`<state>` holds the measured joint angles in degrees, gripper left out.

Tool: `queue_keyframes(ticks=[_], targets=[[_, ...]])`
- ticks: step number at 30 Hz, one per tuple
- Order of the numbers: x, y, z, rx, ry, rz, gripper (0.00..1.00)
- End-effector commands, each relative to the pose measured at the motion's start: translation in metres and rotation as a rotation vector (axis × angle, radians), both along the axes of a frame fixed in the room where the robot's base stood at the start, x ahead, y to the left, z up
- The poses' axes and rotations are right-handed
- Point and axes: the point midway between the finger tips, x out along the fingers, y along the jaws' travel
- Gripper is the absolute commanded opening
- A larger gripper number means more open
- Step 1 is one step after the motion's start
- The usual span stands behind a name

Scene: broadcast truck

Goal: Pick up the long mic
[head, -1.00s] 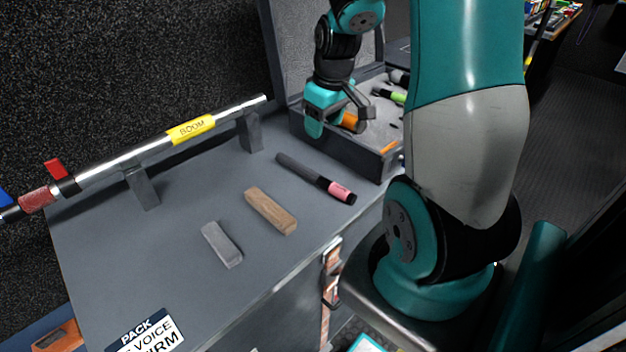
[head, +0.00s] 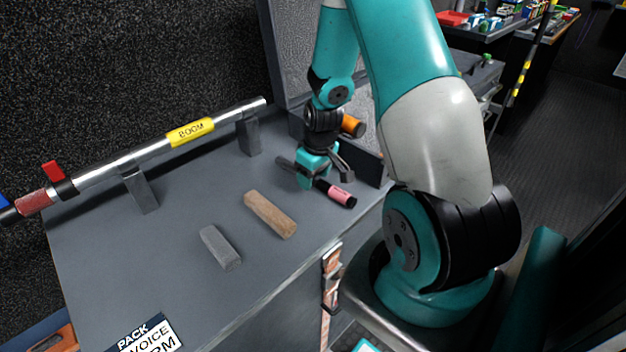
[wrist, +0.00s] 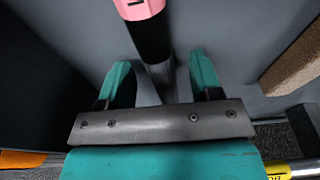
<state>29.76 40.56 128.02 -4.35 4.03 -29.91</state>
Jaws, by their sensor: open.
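The long mic, dark with a pink band near one end, lies on the grey case top; its pink end (head: 340,196) shows just right of my gripper. My gripper (head: 326,180) is open and points down over the mic's middle. In the wrist view, the mic (wrist: 150,38) runs from the top edge down between the two teal fingers of my gripper (wrist: 160,78), one on each side. A gap shows on both sides of the mic. Its lower part is hidden behind the gripper body, and height above it is hard to tell.
A wooden block (head: 270,214) and a grey block (head: 220,247) lie left of the mic. A boom pole with a yellow label (head: 190,132) rests on stands behind. An open grey case stands at the back right, with an orange-ended object (head: 352,125) by it.

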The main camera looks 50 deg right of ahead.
Motion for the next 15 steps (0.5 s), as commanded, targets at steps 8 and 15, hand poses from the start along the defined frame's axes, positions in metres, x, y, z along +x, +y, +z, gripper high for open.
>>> queue_keyframes(ticks=[8,15], targets=[[0.0009,-0.0001,-0.0055,-0.001,-0.001,0.000,0.59],[0.0008,0.0000,-0.0053,-0.001,-0.001,0.000,0.08]])
